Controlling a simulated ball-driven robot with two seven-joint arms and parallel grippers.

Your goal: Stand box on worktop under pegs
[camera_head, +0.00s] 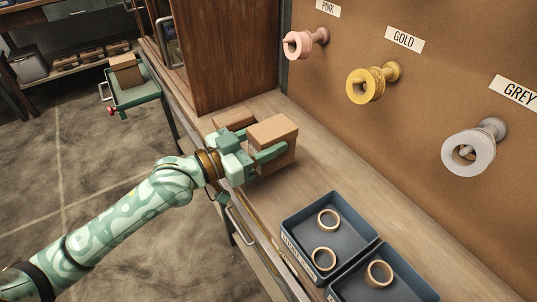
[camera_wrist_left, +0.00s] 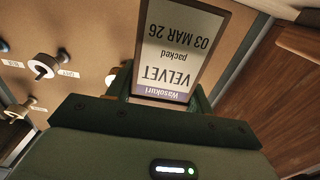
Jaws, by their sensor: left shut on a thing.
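My left gripper (camera_head: 252,146) is shut on a cardboard box (camera_head: 273,137) over the worktop (camera_head: 325,168). I cannot tell whether the box's base touches the worktop. In the left wrist view the box (camera_wrist_left: 178,50) sits between the fingers, and its label reads Wasokuri, VELVET, packed, 03 MAR 26, upside down. On the brown board, the pink spool (camera_head: 298,44), gold spool (camera_head: 366,85) and grey spool (camera_head: 468,154) hang on the pegs in a row, to the right of the box. My right gripper is not in view.
A second cardboard box (camera_head: 234,118) stands just behind the held one, by a wooden cabinet (camera_head: 222,55). Two blue trays (camera_head: 374,240) with tape rings lie at the front right. A green cart (camera_head: 138,94) carries another box (camera_head: 125,72). The worktop below the pegs is clear.

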